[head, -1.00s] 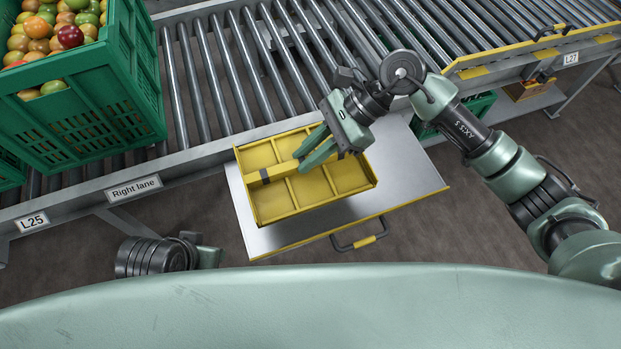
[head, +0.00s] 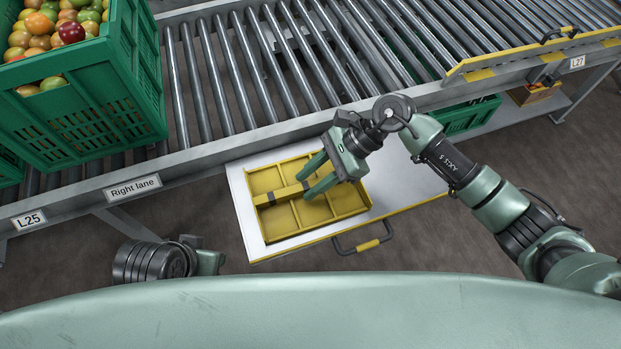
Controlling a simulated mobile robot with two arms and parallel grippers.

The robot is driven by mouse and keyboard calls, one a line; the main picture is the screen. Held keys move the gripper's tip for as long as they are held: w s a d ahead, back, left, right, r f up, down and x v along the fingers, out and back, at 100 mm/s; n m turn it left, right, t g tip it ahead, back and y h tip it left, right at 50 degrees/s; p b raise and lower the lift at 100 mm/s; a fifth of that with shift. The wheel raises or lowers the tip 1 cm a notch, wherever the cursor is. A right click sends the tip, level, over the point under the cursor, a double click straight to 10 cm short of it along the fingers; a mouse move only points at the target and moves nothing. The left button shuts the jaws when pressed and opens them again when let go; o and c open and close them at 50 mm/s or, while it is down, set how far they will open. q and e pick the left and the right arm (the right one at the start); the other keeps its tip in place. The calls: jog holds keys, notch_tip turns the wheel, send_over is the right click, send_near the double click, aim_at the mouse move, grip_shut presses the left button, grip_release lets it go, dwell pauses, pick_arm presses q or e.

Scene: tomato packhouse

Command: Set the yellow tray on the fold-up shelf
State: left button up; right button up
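The yellow tray (head: 329,207), divided into several compartments with a central handle bar (head: 282,195), lies flat on the fold-up shelf (head: 408,188). The shelf is a pale panel with a yellow front edge, sticking out from the conveyor side. The tray appears to rest on it, towards its left part. My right gripper (head: 302,187) is over the tray with its green fingers spread apart, one on each side of the bar's right end. I see a gap between fingers and bar. Only part of my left arm shows at the lower left; its gripper is not visible.
A roller conveyor (head: 237,75) runs behind the shelf. A green crate of tomatoes (head: 85,105) stands on it at the left. A black and yellow handle (head: 366,245) juts from the shelf's front edge. Another green crate (head: 470,117) sits beneath the conveyor. The shelf's right part is bare.

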jog(key=shift+r, duration=0.1)
jog(key=p+v, duration=0.1)
jog(key=v, duration=1.1)
dwell(0.4)
